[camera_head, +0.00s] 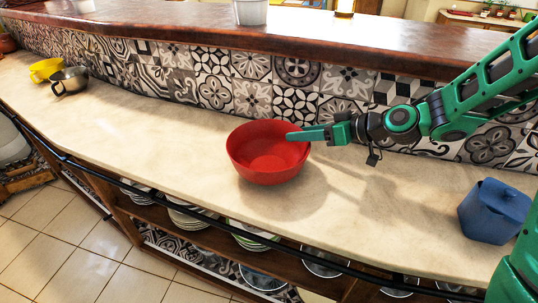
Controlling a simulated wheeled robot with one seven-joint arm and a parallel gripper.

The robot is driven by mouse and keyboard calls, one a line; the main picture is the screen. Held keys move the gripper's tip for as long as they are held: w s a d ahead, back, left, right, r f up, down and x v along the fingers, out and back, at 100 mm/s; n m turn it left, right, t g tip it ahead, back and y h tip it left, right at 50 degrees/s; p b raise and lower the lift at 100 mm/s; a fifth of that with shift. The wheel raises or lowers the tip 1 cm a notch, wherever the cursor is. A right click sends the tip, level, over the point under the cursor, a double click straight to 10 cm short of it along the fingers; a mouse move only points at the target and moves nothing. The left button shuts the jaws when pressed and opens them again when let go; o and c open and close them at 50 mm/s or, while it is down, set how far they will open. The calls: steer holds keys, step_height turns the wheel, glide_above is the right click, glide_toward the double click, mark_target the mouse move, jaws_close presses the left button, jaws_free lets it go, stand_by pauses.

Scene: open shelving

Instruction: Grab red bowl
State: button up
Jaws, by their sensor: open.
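The red bowl (262,165) stands upright on the pale stone counter, near the middle of the view, and looks empty. My gripper (292,136) reaches in from the right, with its green fingers at the bowl's right rim. The visible finger overlaps the rim in the picture. I cannot tell whether it touches the rim or hovers just above it. The jaws are open and hold nothing; the gap between the fingers is hard to see from this side.
A blue lidded container (491,212) stands on the counter at the right. A patterned tile wall (213,92) rises behind. A dark rail (190,206) runs along the front edge. The counter left of the bowl is clear.

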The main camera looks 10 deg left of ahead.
steer(key=shift+x, duration=2.8)
jaws_close()
